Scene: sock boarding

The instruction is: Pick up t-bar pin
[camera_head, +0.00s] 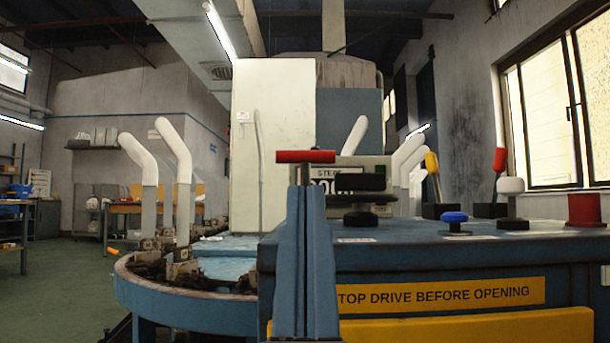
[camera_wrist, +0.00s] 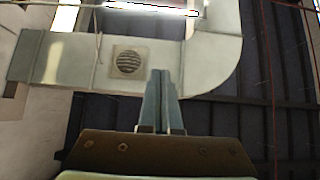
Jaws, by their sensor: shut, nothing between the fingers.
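The t-bar pin (camera_head: 305,156) appears to be the red horizontal bar on a short dark stem, near the middle of the head view. Its lower part is hidden behind my gripper (camera_head: 309,190). My gripper points upward in front of the blue machine, its tips just below the red bar in the picture. I cannot tell how far the bar is behind the tips. In the wrist view, the gripper's blue-grey fingers (camera_wrist: 163,72) are together and empty, pointing at the ceiling. The pin is not visible there.
The blue machine top (camera_head: 430,240) carries a black knob (camera_head: 361,197), a blue knob (camera_head: 455,217), a white-topped knob (camera_head: 511,186), a red cylinder (camera_head: 585,209) and levers. White sock forms (camera_head: 178,150) stand around the round table at left. A yellow warning label (camera_head: 440,294) marks the front.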

